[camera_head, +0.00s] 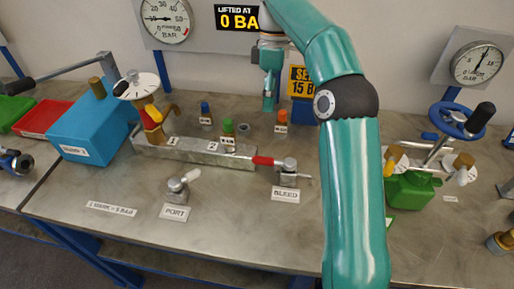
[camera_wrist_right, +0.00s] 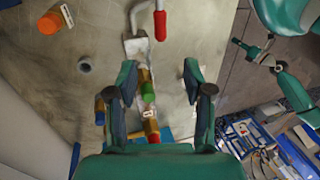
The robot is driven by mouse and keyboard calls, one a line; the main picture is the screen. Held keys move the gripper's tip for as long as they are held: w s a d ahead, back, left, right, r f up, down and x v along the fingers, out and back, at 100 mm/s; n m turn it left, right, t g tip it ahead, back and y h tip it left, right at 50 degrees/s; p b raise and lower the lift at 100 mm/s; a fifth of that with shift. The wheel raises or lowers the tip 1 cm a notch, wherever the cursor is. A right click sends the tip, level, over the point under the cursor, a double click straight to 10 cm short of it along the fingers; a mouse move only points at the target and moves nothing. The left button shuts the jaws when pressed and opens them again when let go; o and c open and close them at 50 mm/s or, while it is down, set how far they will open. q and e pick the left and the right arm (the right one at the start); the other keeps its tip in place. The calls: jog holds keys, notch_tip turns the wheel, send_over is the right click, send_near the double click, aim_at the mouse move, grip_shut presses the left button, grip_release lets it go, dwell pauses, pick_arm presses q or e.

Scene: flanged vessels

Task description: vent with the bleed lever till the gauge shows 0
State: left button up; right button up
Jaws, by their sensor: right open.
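The bleed lever (camera_head: 268,161) has a red grip and points left from its small valve above the BLEED label (camera_head: 285,195). In the right wrist view, its red grip (camera_wrist_right: 160,25) is at the top, beyond the fingertips. My right gripper (camera_head: 269,98) is over the back of the bench, partly hidden by my arm. In the wrist view it (camera_wrist_right: 160,80) is open and empty, apart from the lever. The left round gauge (camera_head: 165,18) has its needle pointing left, toward the low end; I cannot read the exact value.
A metal manifold (camera_head: 205,151) carries numbered stations left of the lever. A PORT valve (camera_head: 178,190) stands in front. Several coloured-cap fittings (camera_head: 281,122) stand behind. A blue box (camera_head: 92,125) is left; a green block (camera_head: 413,188) and second gauge (camera_head: 481,64) are right.

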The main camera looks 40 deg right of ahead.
jog(key=f, duration=0.1)
jog(key=b, duration=0.4)
send_near(271, 162)
jog(key=w, duration=0.2)
jog(key=x, duration=0.9)
jog(key=shift+f+b, duration=0.15)
jog(key=shift+b, duration=0.2)
